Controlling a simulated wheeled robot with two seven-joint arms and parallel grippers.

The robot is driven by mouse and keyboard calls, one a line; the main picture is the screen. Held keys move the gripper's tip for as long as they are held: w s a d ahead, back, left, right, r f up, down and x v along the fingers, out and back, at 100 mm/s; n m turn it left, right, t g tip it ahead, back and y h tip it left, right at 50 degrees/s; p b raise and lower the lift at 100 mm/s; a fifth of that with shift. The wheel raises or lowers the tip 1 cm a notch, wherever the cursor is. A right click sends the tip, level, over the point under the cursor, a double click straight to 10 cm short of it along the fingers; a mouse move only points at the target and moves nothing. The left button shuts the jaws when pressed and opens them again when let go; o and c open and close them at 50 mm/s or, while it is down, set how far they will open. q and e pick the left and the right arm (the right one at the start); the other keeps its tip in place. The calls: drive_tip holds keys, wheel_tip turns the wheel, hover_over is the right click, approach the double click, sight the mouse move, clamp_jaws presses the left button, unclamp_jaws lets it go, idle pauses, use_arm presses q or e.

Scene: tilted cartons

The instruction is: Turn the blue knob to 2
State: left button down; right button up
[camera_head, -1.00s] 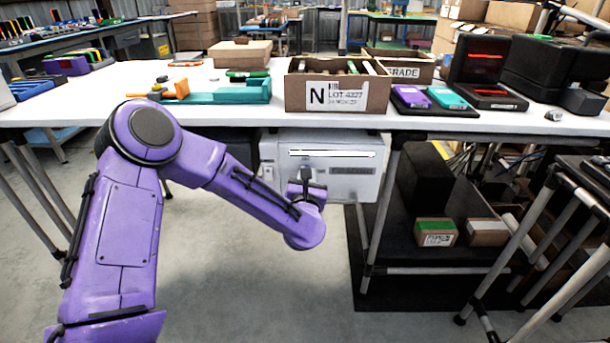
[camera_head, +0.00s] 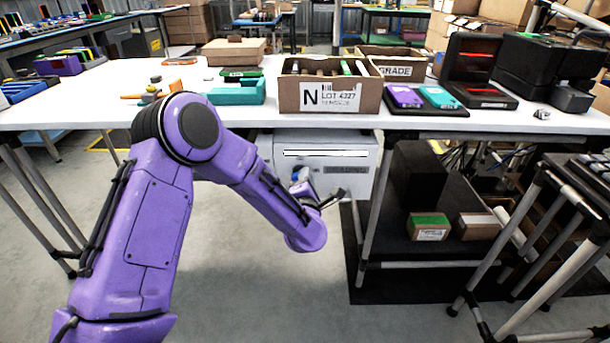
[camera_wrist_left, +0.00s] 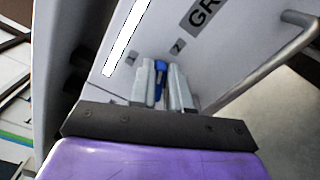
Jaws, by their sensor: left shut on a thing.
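The blue knob (camera_head: 297,174) is on the front of a light grey box (camera_head: 345,158) under the white table. In the left wrist view the knob (camera_wrist_left: 159,68) shows as a narrow blue piece between my two fingers. My left gripper (camera_head: 304,184) is at the box front, shut on the knob. Its fingers (camera_wrist_left: 160,70) hide part of the knob. A small "2" mark (camera_wrist_left: 177,47) is on the panel to the right of the knob, and another small mark (camera_wrist_left: 130,58) is to its left. My right gripper is not in view.
The box front carries a bright white strip (camera_head: 325,153), and a metal handle (camera_wrist_left: 285,50) shows in the wrist view. The white table (camera_head: 420,122) is above, with a carton (camera_head: 330,97) on it. A dark shelf (camera_head: 430,250) stands at the right.

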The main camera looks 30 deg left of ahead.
use_arm(q)
drive_tip(key=shift+d+f+m+p, duration=0.1)
drive_tip(key=shift+f+m+p, duration=0.2)
drive_tip(key=shift+m, duration=0.85)
drive_tip(key=shift+f+m+p, duration=0.1)
drive_tip(key=shift+m+p, duration=0.25)
drive_tip(key=shift+m, duration=0.8)
drive_tip(key=c, duration=1.1)
unclamp_jaws()
drive_tip(key=v, duration=1)
drive_tip(key=shift+s+d+f, duration=0.1)
drive_tip(key=shift+s+d, duration=0.1)
